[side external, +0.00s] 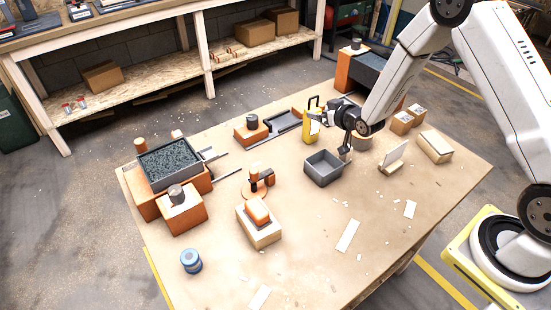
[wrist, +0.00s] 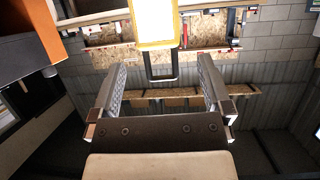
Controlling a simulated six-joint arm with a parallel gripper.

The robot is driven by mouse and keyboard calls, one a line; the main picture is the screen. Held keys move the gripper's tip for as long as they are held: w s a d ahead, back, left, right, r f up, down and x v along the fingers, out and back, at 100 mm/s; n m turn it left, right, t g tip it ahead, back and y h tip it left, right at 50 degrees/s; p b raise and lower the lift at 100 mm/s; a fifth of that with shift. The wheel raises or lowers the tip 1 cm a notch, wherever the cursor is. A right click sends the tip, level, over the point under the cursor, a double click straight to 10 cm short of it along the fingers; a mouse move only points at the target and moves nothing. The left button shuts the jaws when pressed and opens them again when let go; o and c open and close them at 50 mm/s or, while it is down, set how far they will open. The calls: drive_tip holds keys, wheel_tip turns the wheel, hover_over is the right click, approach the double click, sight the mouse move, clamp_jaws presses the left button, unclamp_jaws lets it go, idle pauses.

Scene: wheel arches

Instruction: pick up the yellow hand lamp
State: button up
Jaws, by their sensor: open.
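The yellow hand lamp (side external: 311,124) stands upright on the bench in the side view, with a dark handle on top. In the wrist view the lamp (wrist: 155,22) shows at the top middle, with a bright white panel in a yellow frame and its dark handle below. My gripper (side external: 338,108) is just right of the lamp in the side view. In the wrist view my gripper (wrist: 161,88) is open with nothing between its fingers. The lamp lies beyond the fingertips, roughly centred between them. The side view does not show the exact gap.
A grey open bin (side external: 323,168) sits below my gripper. An orange block with a dark cylinder (side external: 252,131) and a dark tray (side external: 284,121) are left of the lamp. A tall orange block (side external: 347,70) stands behind. The bench front right is mostly clear, with paper scraps.

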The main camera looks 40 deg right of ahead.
sight(313, 108)
drive_tip(key=shift+w, duration=0.1)
drive_tip(key=shift+x, duration=2.5)
clamp_jaws()
